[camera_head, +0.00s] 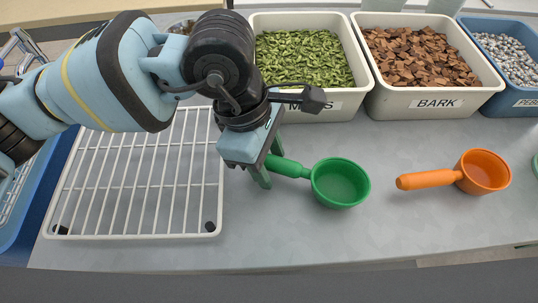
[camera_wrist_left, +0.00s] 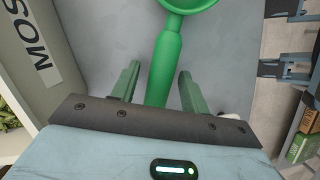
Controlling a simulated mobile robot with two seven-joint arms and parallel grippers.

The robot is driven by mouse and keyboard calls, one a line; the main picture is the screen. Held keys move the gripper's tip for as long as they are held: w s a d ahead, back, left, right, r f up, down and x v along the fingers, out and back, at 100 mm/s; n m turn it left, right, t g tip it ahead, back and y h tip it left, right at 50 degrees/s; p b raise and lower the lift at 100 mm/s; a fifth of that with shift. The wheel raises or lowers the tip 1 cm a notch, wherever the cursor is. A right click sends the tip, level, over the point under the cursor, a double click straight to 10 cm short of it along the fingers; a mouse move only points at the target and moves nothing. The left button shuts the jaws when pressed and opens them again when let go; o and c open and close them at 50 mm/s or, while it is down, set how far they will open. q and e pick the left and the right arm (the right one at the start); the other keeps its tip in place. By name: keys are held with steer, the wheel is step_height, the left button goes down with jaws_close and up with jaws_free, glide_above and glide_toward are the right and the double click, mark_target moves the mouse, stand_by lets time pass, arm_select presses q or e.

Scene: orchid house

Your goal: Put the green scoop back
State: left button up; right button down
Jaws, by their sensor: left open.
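The green scoop (camera_head: 341,183) lies on the grey bench, its cup to the right and its handle pointing left toward my left gripper. My left gripper (camera_head: 268,172) is open at the handle's end. In the left wrist view the scoop's handle (camera_wrist_left: 164,62) runs between the two green fingers of the gripper (camera_wrist_left: 158,85), with visible gaps on both sides. The scoop's cup is cut off at the top of that view. My right gripper is not in view.
An orange scoop (camera_head: 484,171) lies to the right. Behind stand a moss bin (camera_head: 330,105), a bark bin (camera_head: 436,104) and a blue pebble bin (camera_head: 515,101). A white wire rack (camera_head: 140,237) is at left. The bench front is clear.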

arm_select(q)
steer(key=v, duration=1.2)
steer(key=shift+r, duration=0.2)
